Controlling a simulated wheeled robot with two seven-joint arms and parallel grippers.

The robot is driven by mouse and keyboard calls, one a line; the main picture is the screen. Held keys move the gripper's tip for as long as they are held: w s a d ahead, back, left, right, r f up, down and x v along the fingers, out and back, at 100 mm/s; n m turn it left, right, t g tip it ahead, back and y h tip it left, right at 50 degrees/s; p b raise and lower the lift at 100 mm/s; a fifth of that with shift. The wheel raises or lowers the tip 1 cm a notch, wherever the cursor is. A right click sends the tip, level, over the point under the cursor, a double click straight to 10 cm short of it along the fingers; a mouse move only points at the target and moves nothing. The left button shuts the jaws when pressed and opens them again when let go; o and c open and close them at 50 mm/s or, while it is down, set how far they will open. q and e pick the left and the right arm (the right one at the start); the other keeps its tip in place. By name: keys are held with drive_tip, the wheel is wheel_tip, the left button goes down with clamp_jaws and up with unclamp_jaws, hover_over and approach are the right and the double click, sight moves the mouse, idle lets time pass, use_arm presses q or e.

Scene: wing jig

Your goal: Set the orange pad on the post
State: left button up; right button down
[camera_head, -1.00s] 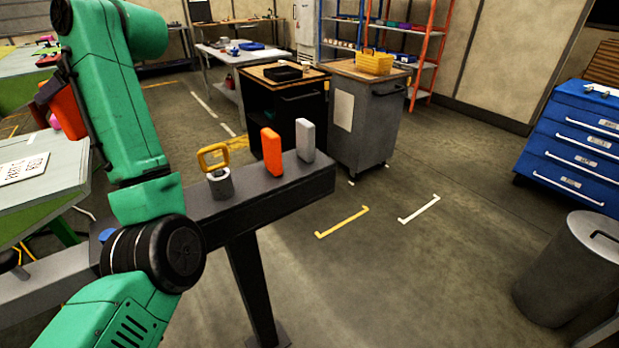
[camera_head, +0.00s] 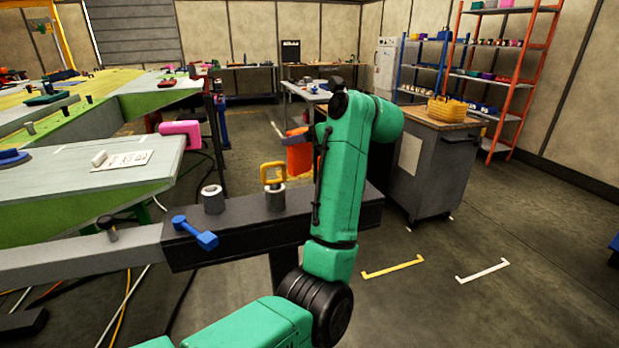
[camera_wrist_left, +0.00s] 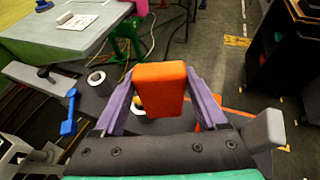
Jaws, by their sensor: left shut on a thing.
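The orange pad (camera_wrist_left: 160,85) is a rounded block held between the two purple fingers of my left gripper (camera_wrist_left: 158,105) in the left wrist view. A dark beam (camera_head: 236,240) carries a short grey hollow cylinder (camera_head: 212,200) and a second cylinder with a yellow handle (camera_head: 273,172). I cannot tell which of these is the post. The hollow cylinder also shows in the wrist view (camera_wrist_left: 95,79), to the left of the pad. My right gripper is not in view.
A blue handle-like part (camera_head: 195,233) sits on the beam's near side. A light grey pad (camera_wrist_left: 265,130) shows right of the gripper. A pale table (camera_head: 85,185) stands left, a grey cart (camera_head: 435,170) right.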

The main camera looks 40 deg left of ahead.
use_arm(q)
wheel_tip(320, 180, down, 9)
drive_tip(key=shift+s+f+p, duration=0.1)
drive_tip(key=shift+p, duration=0.5)
drive_tip(key=shift+f, duration=0.3)
drive_tip(key=o, duration=1.3)
drive_tip(key=shift+o, duration=0.2)
drive_tip(key=shift+d+r, duration=0.1)
drive_tip(key=shift+r, duration=0.25)
drive_tip(key=b, duration=0.3)
approach(303, 173)
drive_tip(key=shift+v, duration=0.9)
